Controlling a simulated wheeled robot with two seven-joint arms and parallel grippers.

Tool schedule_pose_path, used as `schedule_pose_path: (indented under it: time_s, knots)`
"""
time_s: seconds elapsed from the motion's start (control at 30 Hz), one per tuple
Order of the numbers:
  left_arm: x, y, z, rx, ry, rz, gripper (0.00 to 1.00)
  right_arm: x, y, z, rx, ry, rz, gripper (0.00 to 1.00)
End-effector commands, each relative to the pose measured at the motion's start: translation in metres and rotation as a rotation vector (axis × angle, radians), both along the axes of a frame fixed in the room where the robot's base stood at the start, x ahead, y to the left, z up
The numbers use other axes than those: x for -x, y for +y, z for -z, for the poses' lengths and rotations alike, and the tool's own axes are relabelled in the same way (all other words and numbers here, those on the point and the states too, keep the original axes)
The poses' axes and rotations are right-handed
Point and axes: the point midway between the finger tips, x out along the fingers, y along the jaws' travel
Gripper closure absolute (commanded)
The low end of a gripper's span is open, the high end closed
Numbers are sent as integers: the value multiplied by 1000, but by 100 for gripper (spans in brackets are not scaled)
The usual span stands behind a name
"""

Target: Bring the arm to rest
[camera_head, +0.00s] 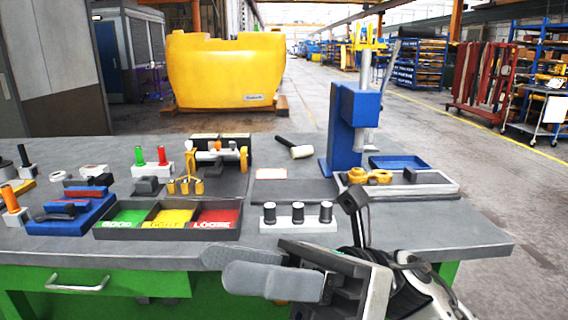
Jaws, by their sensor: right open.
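My right gripper (254,267) is in the lower middle of the head view, in front of the workbench's near edge. Its grey fingers point to the left and stand apart, with nothing seen between them. My right arm (400,290) comes in from the lower right, with dark cables around the wrist. The grey workbench (450,228) lies beyond the gripper. My left gripper is not in the view.
A white block with black cylinders (298,219) stands near the bench's front edge, just beyond my gripper. A three-part sorting tray (170,236) lies to its left. A blue press (348,125) stands behind. The bench's right front corner is clear.

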Motion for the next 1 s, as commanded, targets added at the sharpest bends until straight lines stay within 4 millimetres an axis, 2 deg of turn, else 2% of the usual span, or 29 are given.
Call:
schedule_pose_path:
  time_s: [0.03,0.07,0.17,0.2,0.27,0.3,0.37,0.43,0.5,0.6,0.7,0.83,1.0]
  knots:
    - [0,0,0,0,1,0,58,-21,-7,4,-68,245,42,57]
    - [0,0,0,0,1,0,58,-34,-12,8,-106,384,66,57]
    - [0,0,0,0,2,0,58,-80,-37,42,-234,858,133,57]
    - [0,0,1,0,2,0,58,-96,-49,64,-289,1049,157,57]
    - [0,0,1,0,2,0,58,-113,-68,103,-373,1320,190,57]
    - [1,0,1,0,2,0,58,-120,-79,131,-426,1487,209,57]
    - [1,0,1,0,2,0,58,-123,-96,174,-508,1716,237,57]
    - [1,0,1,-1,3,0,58,-117,-114,224,-604,1963,269,57]
    - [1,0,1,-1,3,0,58,-102,-129,273,-701,2186,299,57]
    - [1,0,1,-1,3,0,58,-72,-146,330,-836,2452,340,57]
    - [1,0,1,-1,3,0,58,-40,-157,370,-949,2643,377,57]
    - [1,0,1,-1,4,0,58,-13,-165,398,-1042,2784,406,57]
    - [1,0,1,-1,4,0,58,-3,-167,407,-1075,2831,416,57]
